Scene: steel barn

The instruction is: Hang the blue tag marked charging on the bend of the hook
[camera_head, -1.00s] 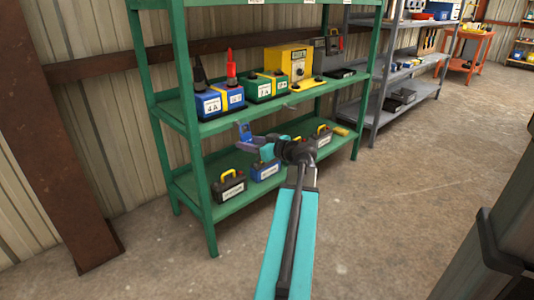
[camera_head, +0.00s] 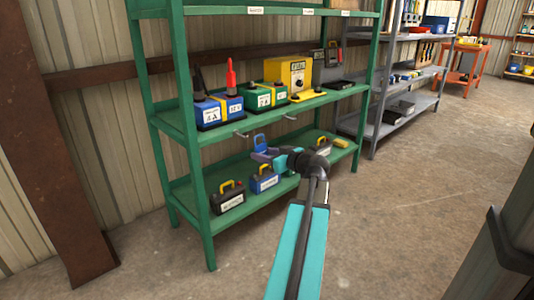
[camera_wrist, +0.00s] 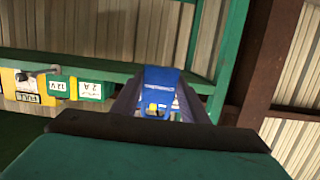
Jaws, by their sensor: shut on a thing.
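The blue tag (camera_head: 260,141) stands up from the fingers of my gripper (camera_head: 266,153) in the head view. It also shows in the wrist view (camera_wrist: 160,78) between the two dark fingers, with a pale label low on it; I cannot read the marking. My gripper is shut on the tag, in front of the green rack. Two small metal hooks stick out from the middle shelf's front edge: a left hook (camera_head: 241,134) and a right hook (camera_head: 290,117). The tag appears between and below them, apart from both in the picture.
The green rack's middle shelf (camera_head: 175,121) holds blue, green and yellow chargers (camera_head: 265,96). Several batteries with yellow handles (camera_head: 265,180) stand on the lower shelf, close behind my gripper. A grey rack (camera_head: 390,85) stands to the right. The floor in front is clear.

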